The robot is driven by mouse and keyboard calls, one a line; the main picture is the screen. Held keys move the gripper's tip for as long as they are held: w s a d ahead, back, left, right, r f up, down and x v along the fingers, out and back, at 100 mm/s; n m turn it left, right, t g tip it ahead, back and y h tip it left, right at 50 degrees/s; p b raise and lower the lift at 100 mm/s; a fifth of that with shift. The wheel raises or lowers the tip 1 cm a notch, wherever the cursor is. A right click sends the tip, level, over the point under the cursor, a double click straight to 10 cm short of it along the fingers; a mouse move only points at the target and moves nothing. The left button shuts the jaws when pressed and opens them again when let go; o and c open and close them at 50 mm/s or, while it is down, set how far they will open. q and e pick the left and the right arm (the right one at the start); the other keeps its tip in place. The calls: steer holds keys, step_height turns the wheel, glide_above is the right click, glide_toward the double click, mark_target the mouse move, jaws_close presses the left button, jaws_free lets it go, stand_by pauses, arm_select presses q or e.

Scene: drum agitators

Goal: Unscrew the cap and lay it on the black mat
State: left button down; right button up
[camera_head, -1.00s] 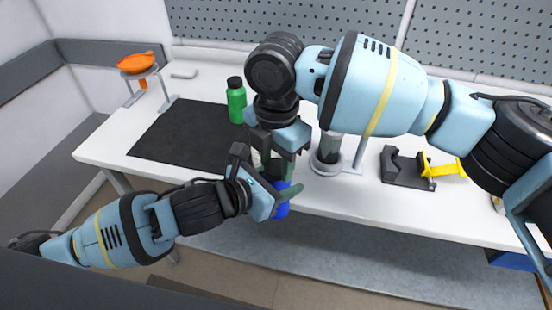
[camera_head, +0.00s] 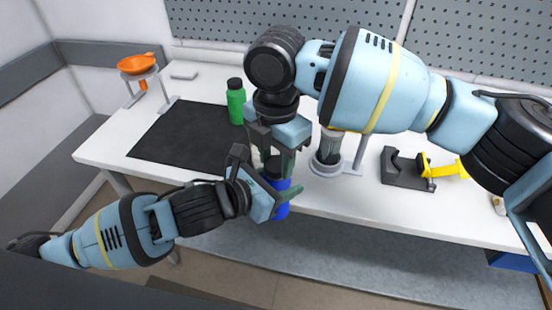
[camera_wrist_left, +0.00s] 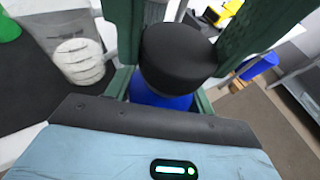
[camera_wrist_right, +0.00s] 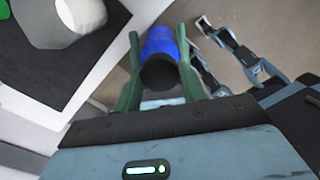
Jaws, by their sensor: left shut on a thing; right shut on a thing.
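A blue bottle (camera_head: 281,209) with a black cap (camera_wrist_left: 178,55) is held in front of the table's front edge. My left gripper (camera_head: 279,186) is shut around the blue body (camera_wrist_left: 152,95) from the side. My right gripper (camera_head: 276,158) comes down from above, its green fingers on both sides of the cap. In the right wrist view the cap (camera_wrist_right: 160,74) lies between the fingertips, with the blue body beyond. Whether the cap has turned on the bottle cannot be told.
A green bottle (camera_head: 236,102) stands at the mat's back right corner. A pale container (camera_wrist_left: 78,60) stands near the mat, mostly hidden in the head view.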

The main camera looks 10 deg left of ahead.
steer(key=shift+r, duration=0.6)
